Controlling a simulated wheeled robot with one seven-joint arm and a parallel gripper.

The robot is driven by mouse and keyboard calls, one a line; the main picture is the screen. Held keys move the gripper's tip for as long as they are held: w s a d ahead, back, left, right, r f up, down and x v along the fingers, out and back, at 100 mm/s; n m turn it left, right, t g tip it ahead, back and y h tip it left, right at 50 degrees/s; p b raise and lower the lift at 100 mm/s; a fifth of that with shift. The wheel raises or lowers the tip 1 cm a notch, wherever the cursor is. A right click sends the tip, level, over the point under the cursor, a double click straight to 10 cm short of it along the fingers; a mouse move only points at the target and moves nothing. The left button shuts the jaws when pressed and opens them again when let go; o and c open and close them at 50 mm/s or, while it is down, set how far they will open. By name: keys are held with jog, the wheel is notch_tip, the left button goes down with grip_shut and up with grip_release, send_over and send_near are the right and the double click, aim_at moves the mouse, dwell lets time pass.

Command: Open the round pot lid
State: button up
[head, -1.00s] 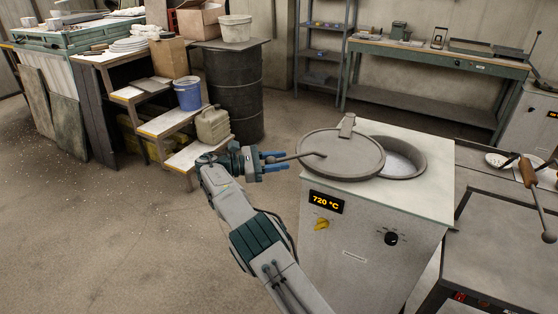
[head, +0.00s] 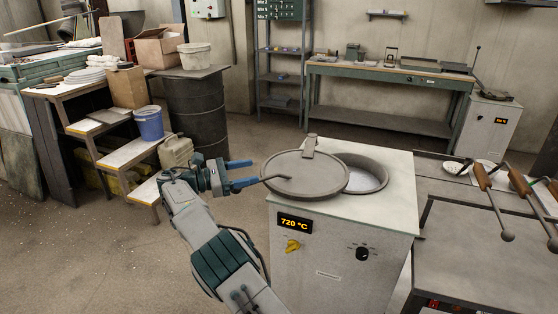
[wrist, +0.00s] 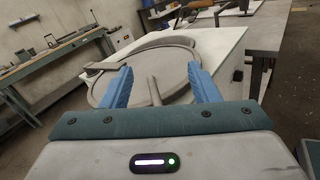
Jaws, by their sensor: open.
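The round grey lid (head: 318,182) sits swung to the left on top of the white furnace, joined at a hinge bracket (head: 310,147) at the back. The round pot opening (head: 365,176) is largely uncovered, showing pale silvery content. The lid's thin rod handle (head: 277,178) points left towards my gripper (head: 254,173). My gripper is open, with its blue fingers near the handle's end. In the wrist view, the handle (wrist: 154,90) lies between the spread fingers of my gripper (wrist: 160,70), with gaps on both sides.
The furnace (head: 335,255) has a 720 °C display and knobs. Ladles with wooden handles (head: 482,177) lie at the right bench. A dark drum (head: 197,112) and steps with a blue bucket (head: 149,122) stand behind my arm. The floor left of my arm is open.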

jog(key=s+d+r+b, duration=0.1)
jog(key=d+r, duration=0.5)
jog(key=d, duration=0.4)
jog(key=shift+d, duration=0.15)
